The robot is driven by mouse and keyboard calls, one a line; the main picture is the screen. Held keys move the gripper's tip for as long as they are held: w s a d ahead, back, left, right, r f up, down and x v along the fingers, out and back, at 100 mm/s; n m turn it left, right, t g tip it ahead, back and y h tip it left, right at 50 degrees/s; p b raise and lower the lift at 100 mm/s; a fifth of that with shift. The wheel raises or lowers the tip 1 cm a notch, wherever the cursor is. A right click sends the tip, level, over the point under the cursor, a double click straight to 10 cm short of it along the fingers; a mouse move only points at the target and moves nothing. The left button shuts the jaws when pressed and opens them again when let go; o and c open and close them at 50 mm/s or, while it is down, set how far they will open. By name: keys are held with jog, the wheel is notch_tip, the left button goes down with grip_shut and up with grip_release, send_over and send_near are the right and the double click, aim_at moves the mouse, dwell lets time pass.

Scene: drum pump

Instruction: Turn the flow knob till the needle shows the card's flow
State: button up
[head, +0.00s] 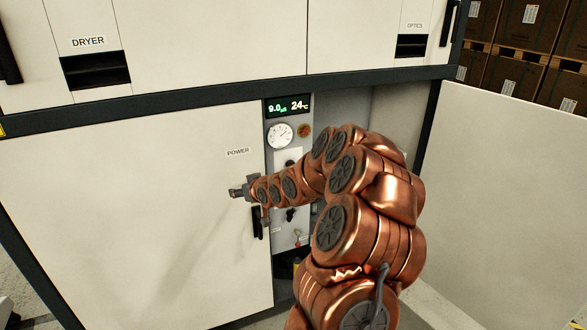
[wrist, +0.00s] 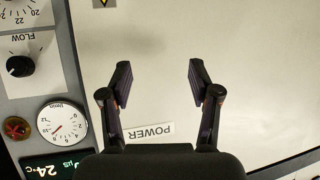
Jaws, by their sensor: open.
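The black flow knob (wrist: 20,66) sits under its FLOW label at the left of the wrist view, which is upside down. Beside it is a round white gauge (wrist: 62,121) with a thin needle; the exact reading is too small to tell. The gauge also shows in the head view (head: 281,135). My gripper (wrist: 160,64) is open and empty in front of the white POWER door, to one side of the knob and apart from it. In the head view my gripper (head: 236,192) is near that door's black handle. I cannot make out a flow card.
A lit display (head: 288,106) reads 9.0 and 24 °C. A red-brown round part (wrist: 16,128) is beside the gauge. Another numbered dial (wrist: 20,12) is partly cut off. The POWER door (head: 130,210) is left; an open white door (head: 510,200) is right.

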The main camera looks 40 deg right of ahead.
jog(key=s+d+f+m+t+h, duration=0.1)
jog(key=s+d+t+h, duration=0.15)
jog(key=d, duration=0.85)
jog(key=s+d+f+m+t+h, duration=0.2)
jog(key=d+h, duration=0.1)
jog(key=d, duration=0.7)
jog(key=p+x, duration=0.2)
jog(key=x, duration=0.5)
jog(key=shift+w+p, duration=0.2)
jog(key=shift+p, duration=0.2)
jog(key=shift+a+y, duration=0.1)
jog(key=shift+y, duration=0.15)
jog(key=c, duration=1.1)
jog(key=shift+f+b, duration=0.1)
jog(key=shift+b, duration=0.25)
jog(key=shift+c, duration=0.3)
